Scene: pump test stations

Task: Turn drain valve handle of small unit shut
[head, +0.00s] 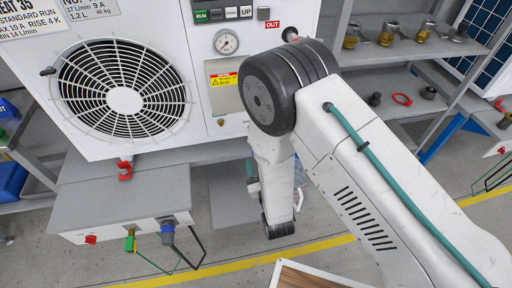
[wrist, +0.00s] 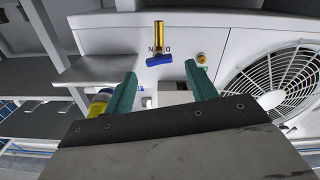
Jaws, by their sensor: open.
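In the wrist view a blue valve handle (wrist: 159,61) sits at the lower end of an upright brass-coloured stem (wrist: 159,35) on a pale panel. The handle lies roughly crosswise to the stem. Printed letters beside it are partly hidden, so I cannot tell whether this is the drain valve. My gripper (wrist: 161,72) is open, with teal fingers to either side below the handle. The gap between them looks empty and I see no contact. In the head view a white fan unit (head: 205,110) stands on a grey bench, and my arm hides its right part.
A brass fitting (wrist: 201,58) is right of the handle, near the right fingertip. A yellow part (wrist: 99,103) shows beside the left finger. In the head view a red handle (head: 125,171) hangs under the unit. Shelves (head: 410,60) with small parts stand at right.

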